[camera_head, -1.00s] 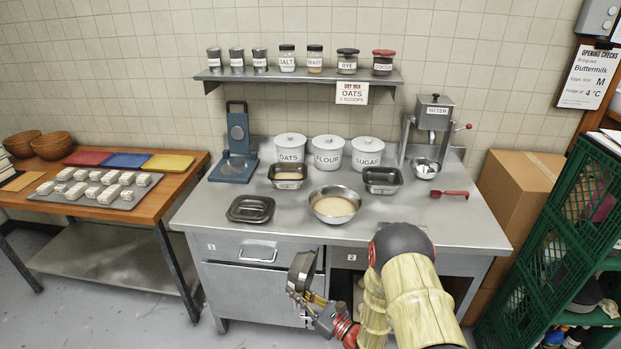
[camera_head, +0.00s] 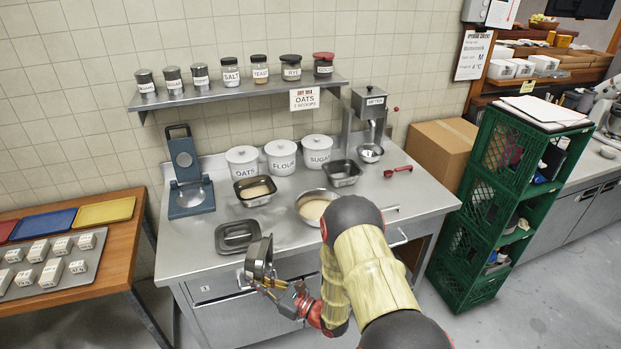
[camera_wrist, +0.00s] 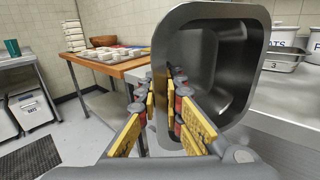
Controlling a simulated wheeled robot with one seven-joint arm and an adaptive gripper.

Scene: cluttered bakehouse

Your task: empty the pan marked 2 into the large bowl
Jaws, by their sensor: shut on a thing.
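My gripper (camera_head: 276,288) is shut on a metal pan (camera_head: 258,262), holding it by its wall in front of the worktop's front edge. The pan is tipped on its side. In the wrist view the held pan (camera_wrist: 215,75) shows a bare inside, with no contents seen; its number does not show. The large bowl (camera_head: 302,212) stands on the worktop to the right of the pan, with pale contents, partly hidden by my arm. Another pan (camera_head: 255,201) with pale contents stands behind; the wrist view shows a 3 on a pan (camera_wrist: 281,64) there.
A dark metal pan or lid (camera_head: 237,237) lies at the worktop's front left, and another pan (camera_head: 343,173) stands behind the bowl. Canisters (camera_head: 281,158), a blue scale (camera_head: 188,175) and a red scoop (camera_head: 398,170) are farther back. Green crates (camera_head: 490,200) stand at right.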

